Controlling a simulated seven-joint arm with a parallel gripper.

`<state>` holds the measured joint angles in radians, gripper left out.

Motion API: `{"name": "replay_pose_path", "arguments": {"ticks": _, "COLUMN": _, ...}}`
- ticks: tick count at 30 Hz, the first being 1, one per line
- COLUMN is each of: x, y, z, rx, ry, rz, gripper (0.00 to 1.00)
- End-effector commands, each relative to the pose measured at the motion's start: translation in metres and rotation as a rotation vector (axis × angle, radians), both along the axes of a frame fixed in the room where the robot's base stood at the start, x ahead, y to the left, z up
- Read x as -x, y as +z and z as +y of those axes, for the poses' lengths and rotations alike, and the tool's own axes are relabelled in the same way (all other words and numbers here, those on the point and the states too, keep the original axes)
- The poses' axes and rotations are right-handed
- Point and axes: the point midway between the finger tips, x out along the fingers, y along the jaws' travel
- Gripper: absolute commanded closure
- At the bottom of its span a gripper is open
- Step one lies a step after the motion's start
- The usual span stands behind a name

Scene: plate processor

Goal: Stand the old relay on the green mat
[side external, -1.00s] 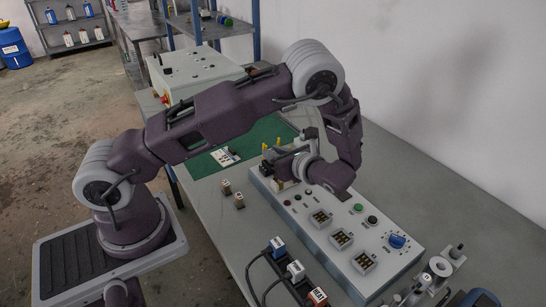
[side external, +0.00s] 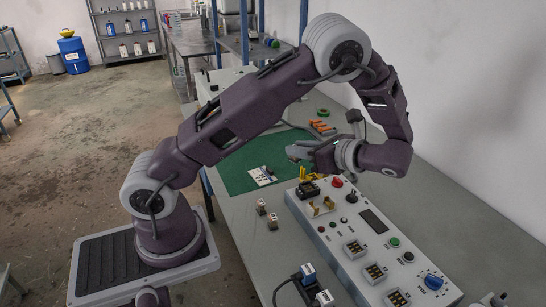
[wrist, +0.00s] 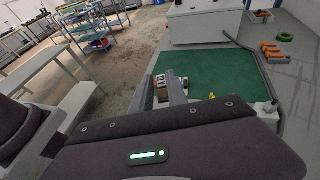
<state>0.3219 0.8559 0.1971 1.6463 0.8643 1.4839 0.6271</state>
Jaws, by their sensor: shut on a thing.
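My gripper (wrist: 163,92) is shut on a small brown and pale block (wrist: 161,86), apparently the old relay, partly hidden between the fingers in the wrist view. In the side view, my gripper (side external: 293,152) is raised and points left, above the right part of the green mat (side external: 235,172); the held block cannot be made out there. The mat also shows in the wrist view (wrist: 225,75), beyond the fingers. A white card (side external: 263,178) with a small dark item lies on the mat's near part.
A control panel (side external: 350,225) with yellow clips (side external: 322,206), buttons and a blue knob stands right of the mat. Two small relays (side external: 261,207) (side external: 272,222) stand on the table left of it. Orange-handled tools (side external: 321,127) and a green ring lie behind. Much of the mat is bare.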

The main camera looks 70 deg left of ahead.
Motion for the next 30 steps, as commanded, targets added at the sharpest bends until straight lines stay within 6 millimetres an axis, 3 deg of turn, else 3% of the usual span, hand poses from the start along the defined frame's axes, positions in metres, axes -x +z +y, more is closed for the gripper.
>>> {"name": "replay_pose_path", "arguments": {"ticks": 6, "x": 0.037, "y": -0.045, "z": -0.019, "rx": -0.002, "ry": 0.479, "rz": 0.001, "gripper": 1.0}}
{"name": "replay_pose_path", "arguments": {"ticks": 10, "x": 0.044, "y": -0.063, "z": -0.04, "rx": -0.001, "ry": 0.811, "rz": 0.001, "gripper": 1.0}}
{"name": "replay_pose_path", "arguments": {"ticks": 18, "x": 0.028, "y": -0.074, "z": -0.074, "rx": 0.002, "ry": 1.392, "rz": 0.002, "gripper": 1.0}}
{"name": "replay_pose_path", "arguments": {"ticks": 25, "x": 0.019, "y": -0.071, "z": -0.078, "rx": 0.023, "ry": 1.506, "rz": -0.027, "gripper": 1.0}}
{"name": "replay_pose_path", "arguments": {"ticks": 30, "x": 0.006, "y": -0.072, "z": -0.086, "rx": -0.002, "ry": 1.729, "rz": 0.006, "gripper": 1.0}}
